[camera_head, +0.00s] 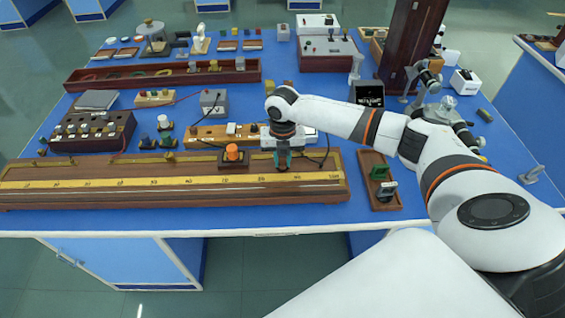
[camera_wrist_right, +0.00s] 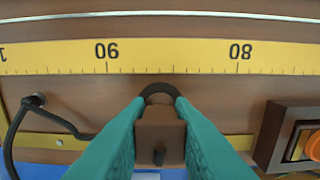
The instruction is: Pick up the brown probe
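The brown probe (camera_wrist_right: 160,135) is a small brown block with a dark stub and a dark rounded end, in the middle of the right wrist view. My right gripper (camera_wrist_right: 158,103) has its teal fingers on both sides of the probe, with no gap that I can see. In the head view my right gripper (camera_head: 283,160) points down over the right part of the long wooden board with a yellow scale (camera_head: 130,183). The probe is over the board near the 90 mark; whether it touches the wood is unclear. My left gripper is not in view.
An orange-knobbed block (camera_head: 232,154) sits on the board left of my right gripper; it also shows in the wrist view (camera_wrist_right: 300,143). A black cable (camera_wrist_right: 45,115) runs beside the probe. A wooden tray (camera_head: 385,202) lies to the right. Instruments crowd the blue bench behind.

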